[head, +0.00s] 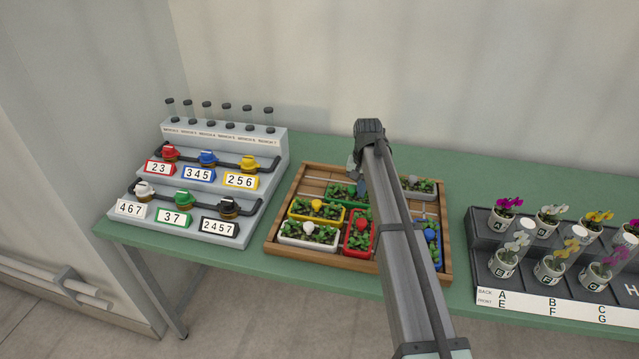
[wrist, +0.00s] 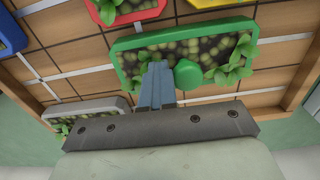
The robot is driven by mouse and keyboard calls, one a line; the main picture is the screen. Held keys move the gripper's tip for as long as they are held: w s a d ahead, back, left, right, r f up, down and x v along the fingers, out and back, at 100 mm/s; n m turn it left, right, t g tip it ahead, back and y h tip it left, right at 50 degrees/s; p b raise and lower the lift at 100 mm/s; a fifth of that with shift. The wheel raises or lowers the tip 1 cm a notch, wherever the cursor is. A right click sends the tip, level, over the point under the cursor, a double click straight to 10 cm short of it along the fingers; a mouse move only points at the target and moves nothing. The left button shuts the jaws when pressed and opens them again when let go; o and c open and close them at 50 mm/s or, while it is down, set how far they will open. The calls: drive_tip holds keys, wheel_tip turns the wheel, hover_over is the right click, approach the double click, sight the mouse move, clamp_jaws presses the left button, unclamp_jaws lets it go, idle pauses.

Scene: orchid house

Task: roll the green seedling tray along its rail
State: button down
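The green seedling tray (wrist: 118,52) sits in the wooden frame in the wrist view, with seedlings and a round green knob (wrist: 188,74). In the head view the green tray (head: 338,200) is at the back middle of the frame, partly hidden by my arm. My gripper (wrist: 156,82) has its two blue-grey fingers together, with nothing seen between them. They are over the tray, right beside the knob in the wrist view; I cannot tell whether they touch it. In the head view my gripper (head: 362,185) is partly hidden by my arm.
The wooden frame (head: 283,208) has metal rails and other trays: yellow (head: 317,220), white (head: 309,246), red (head: 359,246), blue (head: 431,254) and grey (head: 416,195). A stepped valve stand (head: 275,150) is left, a dark orchid rack (head: 478,262) right.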

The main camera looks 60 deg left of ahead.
sight(339, 193)
drive_tip(key=shift+s+a, duration=2.8)
drive_tip(key=shift+w+d, duration=0.45)
wheel_tip(339, 193, up, 9)
idle(0.9)
